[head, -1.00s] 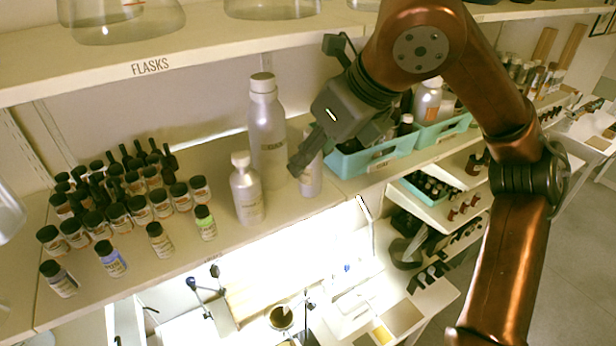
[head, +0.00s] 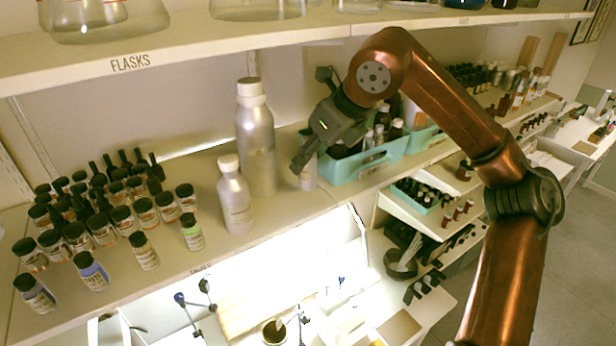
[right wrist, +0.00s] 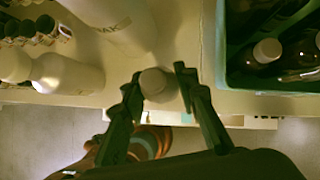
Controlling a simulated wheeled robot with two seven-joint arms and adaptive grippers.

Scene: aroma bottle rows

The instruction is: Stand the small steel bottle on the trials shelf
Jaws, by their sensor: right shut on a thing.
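The small steel bottle (head: 308,174) is upright at the front of the long shelf, just left of a teal crate. My right gripper (head: 303,160) is shut on its upper part from above. In the right wrist view its pale cap (right wrist: 155,83) shows between my two fingers (right wrist: 158,88). Its base is at or very near the shelf top; I cannot tell whether it touches. A medium steel bottle (head: 235,197) and a large steel bottle (head: 256,145) stand to its left. My left gripper is not in view.
The teal crate (head: 362,168) holds dark bottles, close on the right. Several small jars (head: 130,215) fill the shelf's left part. An upper shelf (head: 200,55) marked FLASKS hangs above. Lower stepped shelves (head: 425,210) stand at the right, and a bright workbench lies below.

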